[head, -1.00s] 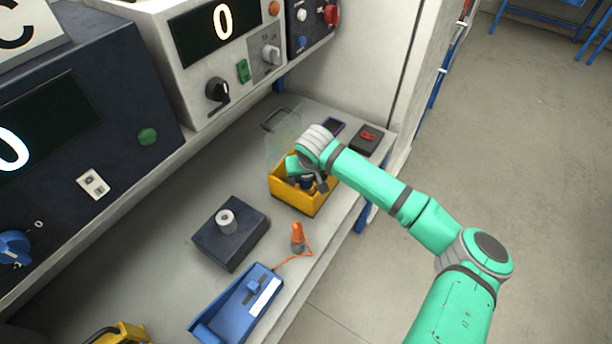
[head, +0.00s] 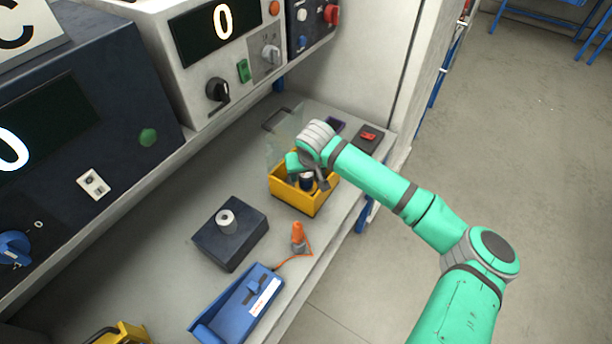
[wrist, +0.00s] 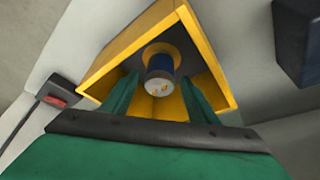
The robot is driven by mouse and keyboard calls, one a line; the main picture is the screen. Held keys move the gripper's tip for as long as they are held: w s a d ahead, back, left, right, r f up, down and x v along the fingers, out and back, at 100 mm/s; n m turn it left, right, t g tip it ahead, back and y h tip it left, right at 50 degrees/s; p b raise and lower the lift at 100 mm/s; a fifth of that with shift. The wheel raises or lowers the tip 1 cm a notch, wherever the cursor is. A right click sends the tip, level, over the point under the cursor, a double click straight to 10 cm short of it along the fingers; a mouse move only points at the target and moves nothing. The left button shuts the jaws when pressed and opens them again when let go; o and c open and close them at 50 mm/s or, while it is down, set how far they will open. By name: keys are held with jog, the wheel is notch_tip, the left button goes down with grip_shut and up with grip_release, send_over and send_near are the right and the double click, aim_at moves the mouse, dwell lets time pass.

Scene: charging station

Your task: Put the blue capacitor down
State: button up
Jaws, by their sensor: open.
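The blue capacitor (wrist: 159,70) stands inside the yellow bin (wrist: 108,66), seen end-on in the wrist view between my two green fingers. In the head view the capacitor (head: 306,181) shows as a dark cylinder in the bin (head: 296,201), partly hidden by my gripper. My gripper (wrist: 159,100) is open, with a gap visible between each finger and the capacitor in the wrist view. In the head view my gripper (head: 314,178) is over the bin.
An orange-tipped probe (head: 298,237) and a blue tray (head: 238,307) are nearer. A clear panel (head: 284,137) stands behind the bin, and a dark box with a red switch (head: 368,137) lies to the right.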

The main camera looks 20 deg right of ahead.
jog(key=v, duration=1)
jog(key=shift+f, duration=0.1)
